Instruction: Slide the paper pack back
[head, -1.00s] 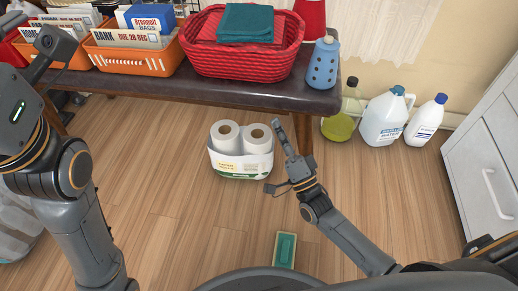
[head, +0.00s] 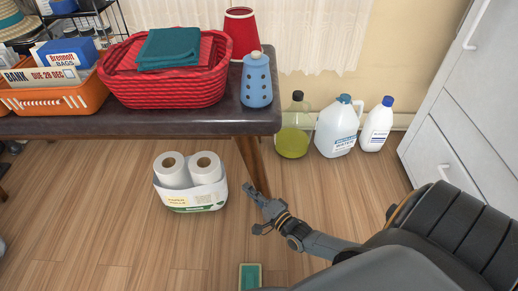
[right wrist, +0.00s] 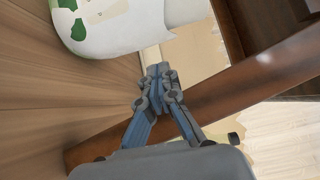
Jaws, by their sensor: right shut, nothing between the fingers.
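The paper pack (head: 190,198) is a white wrapped pack with two rolls showing on top. It stands upright on the wooden floor, just in front of the dark bench's edge in the head view. My right gripper (head: 251,189) is shut and empty, to the right of the pack with a gap between them, near the bench leg. In the right wrist view the closed fingertips (right wrist: 159,76) point toward the leg, and part of the pack (right wrist: 98,42) shows at the upper left. My left gripper is out of view.
The bench (head: 150,122) bears a red basket (head: 165,92), an orange bin (head: 60,97) and a blue holder (head: 257,82). Its wooden leg (head: 250,155) stands right of the pack. Several bottles, including a water jug (head: 337,130), stand by the wall. A green-topped box (head: 250,276) lies in front.

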